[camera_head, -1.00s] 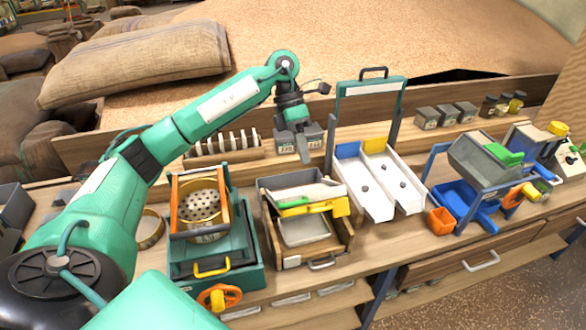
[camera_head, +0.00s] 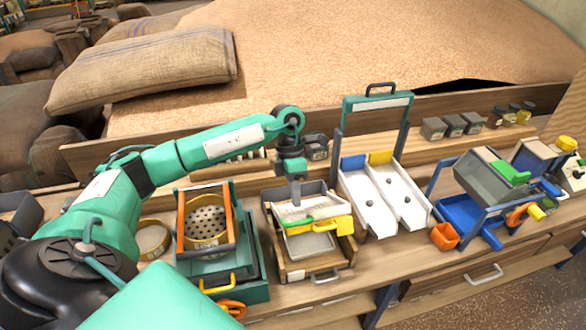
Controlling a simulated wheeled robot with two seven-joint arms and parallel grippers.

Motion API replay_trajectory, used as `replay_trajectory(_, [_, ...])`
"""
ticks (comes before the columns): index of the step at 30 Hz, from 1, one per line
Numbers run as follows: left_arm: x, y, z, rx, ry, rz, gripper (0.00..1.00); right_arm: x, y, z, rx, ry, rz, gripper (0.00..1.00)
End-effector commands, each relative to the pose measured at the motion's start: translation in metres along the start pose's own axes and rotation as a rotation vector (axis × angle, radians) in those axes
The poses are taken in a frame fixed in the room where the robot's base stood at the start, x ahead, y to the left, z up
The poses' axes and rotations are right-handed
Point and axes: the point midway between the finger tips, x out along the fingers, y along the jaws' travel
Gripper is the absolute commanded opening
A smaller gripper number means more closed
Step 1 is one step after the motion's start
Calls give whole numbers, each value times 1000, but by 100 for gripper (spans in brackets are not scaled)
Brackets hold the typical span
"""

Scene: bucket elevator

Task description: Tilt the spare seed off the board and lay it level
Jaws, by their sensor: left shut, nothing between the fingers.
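A pale ridged board (camera_head: 318,207) lies in a grey frame at the back of a wooden box (camera_head: 345,262). A green handle (camera_head: 298,222) and a yellow bar (camera_head: 325,227) run along its front edge. My left gripper (camera_head: 295,203) points down at the board's left half, shut and empty. I cannot tell whether its tips touch the board. A grey tray (camera_head: 311,246) sits in the box in front of the board. No single seed can be made out at this size. My right gripper is not in view.
A green sieve stand with an orange frame (camera_head: 180,222) stands close on the left. A two-lane white chute (camera_head: 385,200) under a green handled frame (camera_head: 375,103) stands close on the right. Small grey boxes (camera_head: 453,125) line the back shelf.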

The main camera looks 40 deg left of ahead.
Motion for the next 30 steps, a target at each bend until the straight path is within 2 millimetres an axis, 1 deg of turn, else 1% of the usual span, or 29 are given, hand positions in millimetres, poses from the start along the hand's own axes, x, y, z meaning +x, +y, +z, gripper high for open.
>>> replay_trajectory(1, [2,-5,-1,1,3,-2,0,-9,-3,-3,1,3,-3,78])
replay_trajectory(3, [10,-8,0,0,2,-2,0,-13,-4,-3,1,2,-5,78])
replay_trajectory(7, [20,-11,0,0,1,-1,0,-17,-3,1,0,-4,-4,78])
replay_trajectory(11, [24,-11,0,0,0,-1,0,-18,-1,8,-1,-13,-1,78])
replay_trajectory(15, [24,-11,0,0,0,0,0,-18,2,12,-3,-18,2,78])
replay_trajectory(23, [26,-11,0,0,0,4,0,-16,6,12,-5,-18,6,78])
replay_trajectory(26, [29,-11,-1,2,0,17,0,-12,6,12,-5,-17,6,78])
replay_trajectory(30, [38,-12,-3,2,0,56,0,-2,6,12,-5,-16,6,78])
